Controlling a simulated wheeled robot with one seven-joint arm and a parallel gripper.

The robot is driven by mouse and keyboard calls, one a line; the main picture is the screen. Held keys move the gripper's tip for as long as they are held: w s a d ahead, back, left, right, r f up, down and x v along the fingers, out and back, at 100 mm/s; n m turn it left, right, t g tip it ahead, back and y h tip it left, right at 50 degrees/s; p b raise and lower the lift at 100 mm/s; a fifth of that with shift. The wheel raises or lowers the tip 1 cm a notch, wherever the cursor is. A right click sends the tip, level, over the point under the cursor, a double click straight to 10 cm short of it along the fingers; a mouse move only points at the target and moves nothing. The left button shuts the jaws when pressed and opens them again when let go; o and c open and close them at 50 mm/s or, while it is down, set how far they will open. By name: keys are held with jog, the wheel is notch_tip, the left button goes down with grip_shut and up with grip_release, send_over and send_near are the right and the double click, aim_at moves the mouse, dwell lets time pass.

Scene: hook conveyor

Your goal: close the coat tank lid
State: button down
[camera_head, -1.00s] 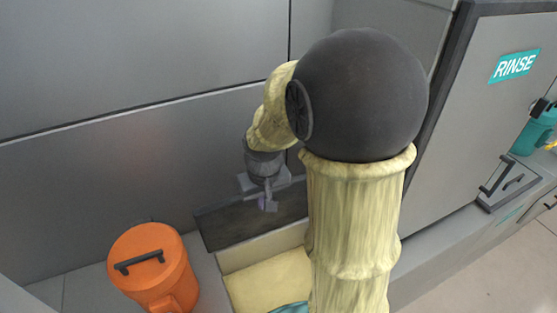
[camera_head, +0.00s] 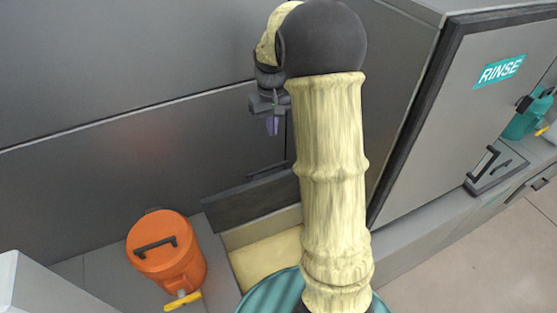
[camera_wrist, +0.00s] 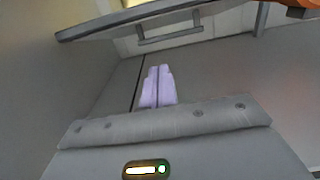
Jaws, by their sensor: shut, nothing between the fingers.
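The coat tank lid (camera_head: 240,204) is a dark grey panel, standing raised at the back of an open tank with a pale yellow inside (camera_head: 262,262). My arm hides its right part. In the wrist view the lid (camera_wrist: 100,27) shows at the top, seemingly with a bar handle (camera_wrist: 170,36) beside it. My gripper (camera_head: 272,126) is above the lid, in front of the grey wall, apart from it. Its lilac fingers (camera_wrist: 158,87) are together with nothing between them.
An orange lidded container (camera_head: 165,252) with a black handle and yellow tap stands left of the tank. A teal round object (camera_head: 262,292) is at the front, partly behind my arm. A large grey cabinet marked RINSE (camera_head: 430,130) stands at the right. A grey wall (camera_head: 140,150) runs behind.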

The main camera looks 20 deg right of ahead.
notch_tip(320, 180, down, 9)
jog(key=p, duration=0.3)
jog(key=shift+s+f, duration=0.1)
jog(key=shift+f, duration=0.05)
jog(key=s+p, duration=0.2)
jog(key=s, duration=0.1)
jog(key=shift+s+f, duration=0.3)
jog(key=shift+f, duration=0.3)
